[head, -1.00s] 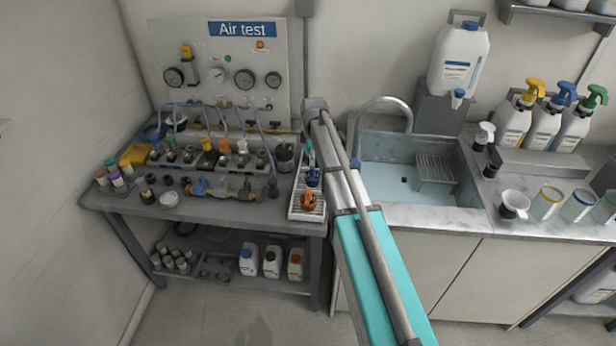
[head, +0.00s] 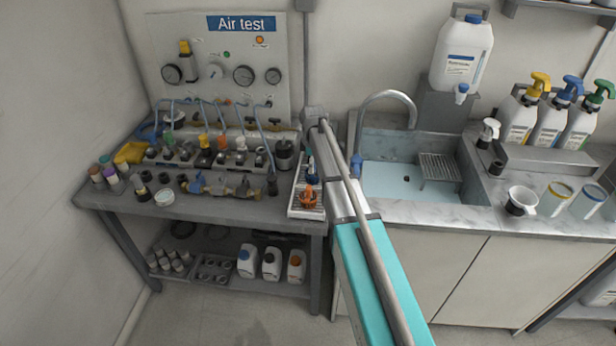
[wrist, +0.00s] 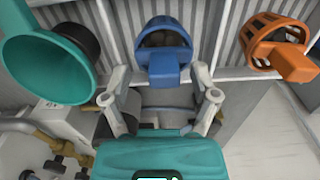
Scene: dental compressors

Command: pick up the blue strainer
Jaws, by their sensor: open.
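The blue strainer (wrist: 163,55) lies on a ribbed tray in the wrist view, its solid blue tab facing my gripper. My gripper (wrist: 160,98) is open and empty, with one finger on each side of the tab's near end; I cannot tell whether they touch it. In the head view the strainer (head: 311,166) shows as a small dark blue shape beside my arm, which hides my gripper. An orange strainer (wrist: 278,42) lies to its right on the tray, also in the head view (head: 309,197). A teal funnel (wrist: 45,50) is close on the left.
The white-rimmed tray (head: 306,213) stands at the right end of the grey bench (head: 235,209). Valves and hoses fill the bench to the left. A sink (head: 445,205) lies right of my arm. A dark round thing (wrist: 78,45) is behind the funnel.

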